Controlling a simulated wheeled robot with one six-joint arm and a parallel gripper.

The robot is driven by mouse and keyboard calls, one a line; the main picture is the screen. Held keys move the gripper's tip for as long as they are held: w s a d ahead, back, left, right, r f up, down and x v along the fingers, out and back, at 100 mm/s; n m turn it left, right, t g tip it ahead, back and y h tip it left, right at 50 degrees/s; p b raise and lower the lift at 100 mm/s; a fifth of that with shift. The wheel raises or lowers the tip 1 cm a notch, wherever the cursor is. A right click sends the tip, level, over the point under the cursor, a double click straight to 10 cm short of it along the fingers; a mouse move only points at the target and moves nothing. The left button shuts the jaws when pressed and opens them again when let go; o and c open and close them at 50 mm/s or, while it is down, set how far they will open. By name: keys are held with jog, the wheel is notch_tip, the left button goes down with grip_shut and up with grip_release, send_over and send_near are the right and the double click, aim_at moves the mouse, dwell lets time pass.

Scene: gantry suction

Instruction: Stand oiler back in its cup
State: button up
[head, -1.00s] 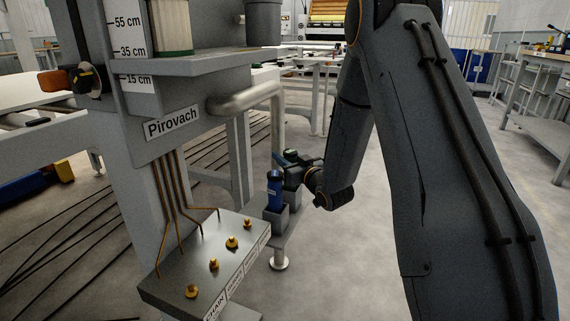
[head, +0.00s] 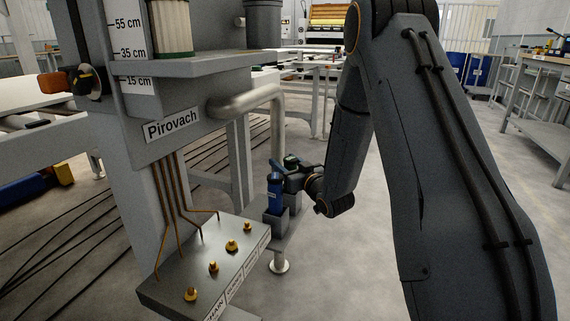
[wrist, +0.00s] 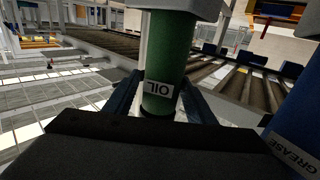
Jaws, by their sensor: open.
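The oiler is a green cylinder with an OIL label (wrist: 162,60), seen upside down in the wrist view, where its lower end meets a grey cup (wrist: 205,8). It looks upright in the cup; how deep it sits is hidden. In the head view only its green top (head: 291,160) shows, behind my gripper (head: 284,173). My gripper is open, with its blue fingers (wrist: 162,101) on either side of the oiler. Whether they touch it cannot be told.
A blue GREASE cylinder (head: 275,192) stands in the nearer cup (head: 275,221), close beside my gripper; it also shows in the wrist view (wrist: 300,130). A steel block with brass fittings (head: 210,262) is in front. A bent pipe (head: 245,102) passes above left.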

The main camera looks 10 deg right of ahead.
jog(key=p+v, duration=0.3)
jog(key=v, duration=0.9)
jog(key=shift+w, duration=0.1)
